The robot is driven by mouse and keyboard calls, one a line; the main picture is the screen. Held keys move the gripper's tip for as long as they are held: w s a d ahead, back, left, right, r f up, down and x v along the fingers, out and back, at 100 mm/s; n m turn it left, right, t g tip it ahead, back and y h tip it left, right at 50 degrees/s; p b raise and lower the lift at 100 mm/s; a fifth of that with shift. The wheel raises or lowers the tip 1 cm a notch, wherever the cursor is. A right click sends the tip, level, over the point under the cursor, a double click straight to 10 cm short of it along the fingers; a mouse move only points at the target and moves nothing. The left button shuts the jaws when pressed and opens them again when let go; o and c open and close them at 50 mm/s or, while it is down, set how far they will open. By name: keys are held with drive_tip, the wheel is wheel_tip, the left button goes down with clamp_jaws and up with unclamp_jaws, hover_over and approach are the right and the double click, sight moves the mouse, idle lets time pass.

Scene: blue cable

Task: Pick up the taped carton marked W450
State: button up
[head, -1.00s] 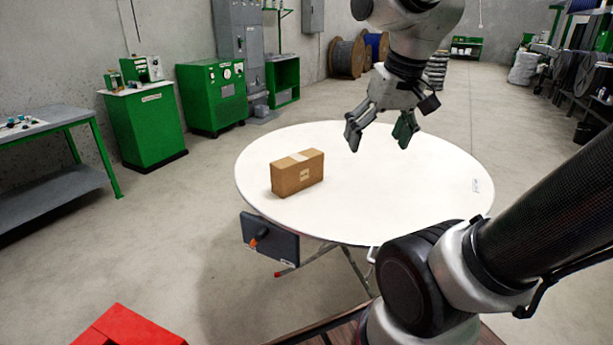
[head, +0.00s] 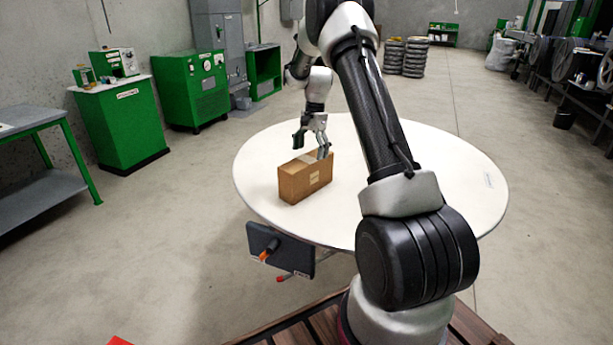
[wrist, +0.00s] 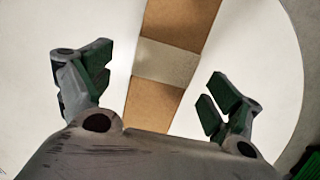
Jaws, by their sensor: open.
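The brown carton (head: 306,182) stands upright on the round white table, left of its middle. My gripper (head: 312,147) is open, just above and behind the carton in the head view. In the wrist view the carton (wrist: 150,101) runs up the middle between the two spread fingers (wrist: 157,92), with the grey-beige tape across it. Both fingers look apart from the carton. My gripper's palm hides its near end.
Green cabinets (head: 122,125) and a workbench (head: 30,120) stand to the left. Cable reels line the right. The floor around is open.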

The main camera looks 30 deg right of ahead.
sight(306, 170)
wheel_tip(306, 170, down, 2)
drive_tip(key=shift+a+f, duration=0.1)
drive_tip(key=shift+a, duration=0.05)
drive_tip(key=f, duration=0.1)
drive_tip(key=a+f, duration=0.1)
drive_tip(key=f, duration=0.3)
drive_tip(key=shift+a+f, duration=0.1)
drive_tip(key=shift+a, duration=0.2)
drive_tip(key=c, duration=1.5)
